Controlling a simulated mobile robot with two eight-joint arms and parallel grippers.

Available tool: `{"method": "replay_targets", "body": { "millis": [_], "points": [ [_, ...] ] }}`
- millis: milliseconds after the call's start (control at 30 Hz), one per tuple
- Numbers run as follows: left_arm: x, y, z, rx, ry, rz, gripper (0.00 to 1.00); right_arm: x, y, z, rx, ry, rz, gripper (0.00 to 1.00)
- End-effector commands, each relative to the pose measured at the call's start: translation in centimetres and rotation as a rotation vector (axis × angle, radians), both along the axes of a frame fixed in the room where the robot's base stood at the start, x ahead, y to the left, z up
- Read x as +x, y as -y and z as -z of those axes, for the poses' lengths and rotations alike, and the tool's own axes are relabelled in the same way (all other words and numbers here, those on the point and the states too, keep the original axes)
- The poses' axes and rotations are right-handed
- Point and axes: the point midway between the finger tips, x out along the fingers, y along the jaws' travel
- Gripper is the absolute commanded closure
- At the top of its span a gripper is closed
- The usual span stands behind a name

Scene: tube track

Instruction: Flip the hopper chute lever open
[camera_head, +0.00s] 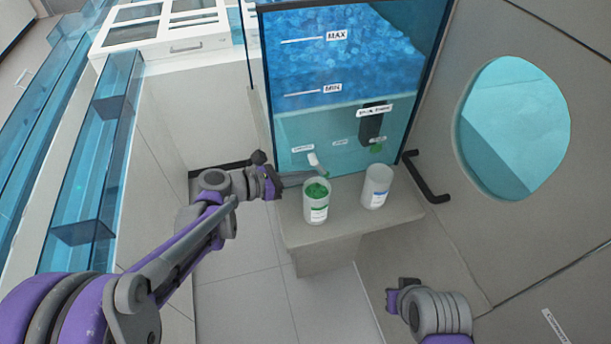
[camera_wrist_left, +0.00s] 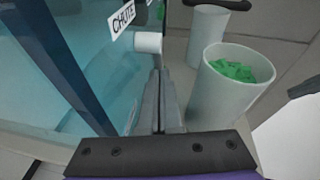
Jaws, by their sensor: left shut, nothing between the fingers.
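The hopper (camera_head: 290,128) is a clear blue-tinted tank holding blue pieces, marked MAX and MIN. Low on its front is a small white chute lever (camera_head: 314,160). In the left wrist view the white lever end (camera_wrist_left: 148,42) shows beside a CHUTE label (camera_wrist_left: 122,17). My left gripper (camera_head: 304,177) is shut and empty, its thin fingers pointing at the lever from the left. In the left wrist view the closed fingertips (camera_wrist_left: 160,75) are just below the lever end; I cannot tell whether they touch. My right gripper (camera_head: 398,294) is low at right, away from the hopper; its fingers are unclear.
A cup of green pieces (camera_head: 316,209) and a white cup (camera_head: 377,188) stand on the ledge (camera_head: 345,225) before the hopper, the green one close to my left fingers. A black handle (camera_head: 428,178) is on the right wall. Blue troughs (camera_head: 90,150) run along the left.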

Motion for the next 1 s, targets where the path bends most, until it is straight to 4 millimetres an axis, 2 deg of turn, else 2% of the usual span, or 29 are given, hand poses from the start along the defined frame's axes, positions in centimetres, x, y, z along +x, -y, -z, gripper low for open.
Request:
{"method": "replay_targets", "body": {
  "millis": [67, 233, 433, 700, 1000],
  "points": [
    [0.0, 0.0, 0.2, -0.010, 0.003, 0.000, 1.00, 0.0, 0.0, 0.3, 0.000, -0.001, 0.000, 1.00],
    [0.1, 0.5, 0.9, -0.110, 0.033, 0.002, 1.00, -0.3, 0.0, 2.6, 0.000, -0.008, 0.000, 1.00],
    [0.3, 1.0, 0.8, -0.236, 0.074, 0.000, 1.00, -0.4, 0.0, 4.6, 0.000, -0.015, 0.000, 1.00],
    [0.3, 1.1, 0.3, -0.263, 0.086, 0.000, 1.00, -0.4, 0.0, 4.7, 0.000, -0.015, 0.000, 1.00],
    [0.3, 1.1, 0.6, -0.262, 0.085, 0.001, 1.00, -0.4, 0.0, 5.0, 0.000, -0.016, 0.000, 1.00]
  ]
}}
